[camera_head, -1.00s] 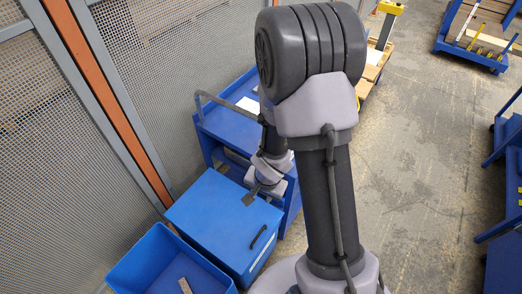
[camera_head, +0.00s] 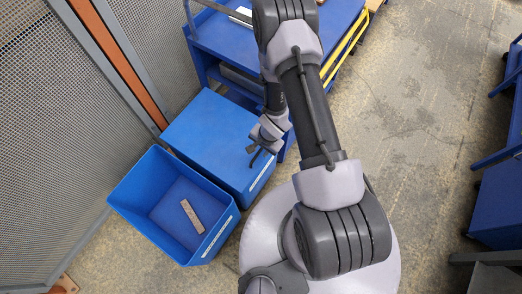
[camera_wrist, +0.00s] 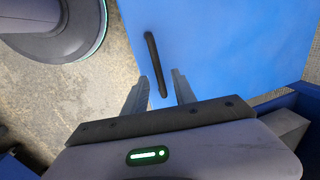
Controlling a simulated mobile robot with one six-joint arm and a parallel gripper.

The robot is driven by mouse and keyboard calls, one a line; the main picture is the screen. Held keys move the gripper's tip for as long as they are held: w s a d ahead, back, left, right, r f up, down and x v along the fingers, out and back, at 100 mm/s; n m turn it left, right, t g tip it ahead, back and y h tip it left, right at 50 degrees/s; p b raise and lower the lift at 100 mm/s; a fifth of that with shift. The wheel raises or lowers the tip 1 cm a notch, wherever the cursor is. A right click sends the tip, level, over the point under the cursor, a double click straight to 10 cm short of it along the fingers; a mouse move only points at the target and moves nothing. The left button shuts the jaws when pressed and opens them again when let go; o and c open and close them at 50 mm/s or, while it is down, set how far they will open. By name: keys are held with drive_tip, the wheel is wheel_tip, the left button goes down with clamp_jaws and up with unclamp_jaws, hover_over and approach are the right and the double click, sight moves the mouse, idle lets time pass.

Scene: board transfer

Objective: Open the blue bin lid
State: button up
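The blue bin (camera_head: 215,135) stands closed, with its flat blue lid (camera_head: 205,118) down. It is next to an open blue bin. The lid's black bar handle (camera_wrist: 154,58) shows in the wrist view, running from the upper middle down to between my fingers. My gripper (camera_wrist: 158,88) is open, with one finger on each side of the handle's near end. Whether the fingers touch the handle cannot be told. In the head view my gripper (camera_head: 256,158) is over the front right part of the lid and hides much of the handle.
The open blue bin (camera_head: 150,180) at the left front holds a flat, speckled piece (camera_head: 192,216). A blue cart (camera_head: 225,35) stands behind the closed bin. A mesh fence (camera_head: 60,110) runs along the left.

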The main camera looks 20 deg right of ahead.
drive_tip(key=shift+f, duration=0.2)
drive_tip(key=shift+c, duration=0.4)
clamp_jaws()
drive_tip(key=shift+r, duration=0.1)
idle(0.9)
